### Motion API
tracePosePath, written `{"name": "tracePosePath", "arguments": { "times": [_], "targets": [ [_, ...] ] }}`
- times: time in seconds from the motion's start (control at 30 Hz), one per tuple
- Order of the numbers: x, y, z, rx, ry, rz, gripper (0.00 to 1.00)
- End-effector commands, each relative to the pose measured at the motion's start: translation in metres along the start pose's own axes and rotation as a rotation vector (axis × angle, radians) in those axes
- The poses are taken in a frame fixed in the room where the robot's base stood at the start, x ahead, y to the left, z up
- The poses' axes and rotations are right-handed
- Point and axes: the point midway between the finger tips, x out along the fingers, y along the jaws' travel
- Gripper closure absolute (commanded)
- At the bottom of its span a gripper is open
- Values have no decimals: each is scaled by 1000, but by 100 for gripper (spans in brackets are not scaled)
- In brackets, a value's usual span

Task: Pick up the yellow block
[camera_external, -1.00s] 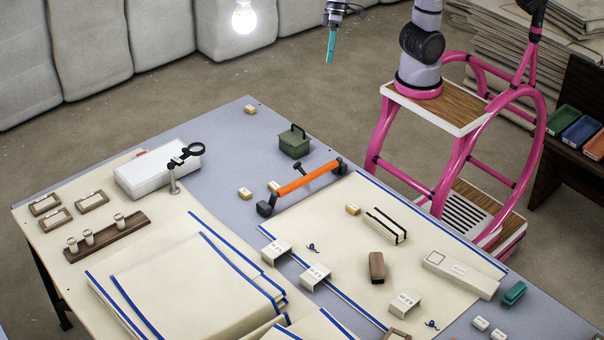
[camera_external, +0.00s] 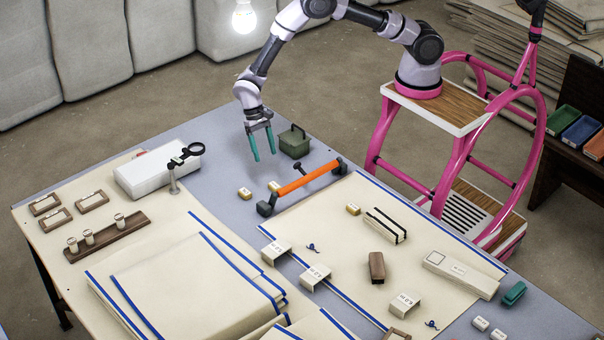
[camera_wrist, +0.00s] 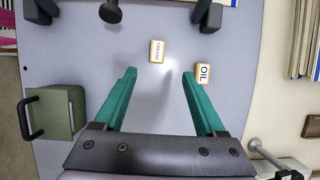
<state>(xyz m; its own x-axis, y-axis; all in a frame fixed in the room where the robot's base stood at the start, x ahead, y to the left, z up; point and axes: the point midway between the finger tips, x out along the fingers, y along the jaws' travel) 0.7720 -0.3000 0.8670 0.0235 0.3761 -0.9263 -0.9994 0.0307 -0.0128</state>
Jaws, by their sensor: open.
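Several small yellow-edged blocks lie on the grey table. Two of them, a left block (camera_external: 245,193) and a right block (camera_external: 274,187), sit beside the orange bar; a third block (camera_external: 353,209) lies on the cream sheet. In the wrist view one block (camera_wrist: 156,51) with a label too small to read lies ahead of the gap between my fingers, and a block labelled OIL (camera_wrist: 203,73) lies right of it. My gripper (camera_external: 264,157) is open and empty, pointing down above the table behind these two blocks. Its teal fingers also show in the wrist view (camera_wrist: 158,74).
A green box with a handle (camera_external: 294,143) stands close right of my gripper. The orange bar (camera_external: 308,179) on dark ends rises right of the blocks. A white case (camera_external: 157,171) and magnifier stand (camera_external: 174,183) are to the left. Grey table surface around the blocks is clear.

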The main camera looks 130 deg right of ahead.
Motion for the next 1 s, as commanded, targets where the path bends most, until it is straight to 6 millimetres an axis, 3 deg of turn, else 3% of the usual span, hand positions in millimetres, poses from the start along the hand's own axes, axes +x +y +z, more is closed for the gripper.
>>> {"name": "tracePosePath", "arguments": {
  "times": [0.13,0.43,0.67,1.0],
  "targets": [
    [16,3,-8,22,-7,7,28],
    [58,3,-7,21,-8,8,28],
    [76,4,-7,20,-8,7,28],
    [119,5,-8,21,-7,6,28]
  ]
}}
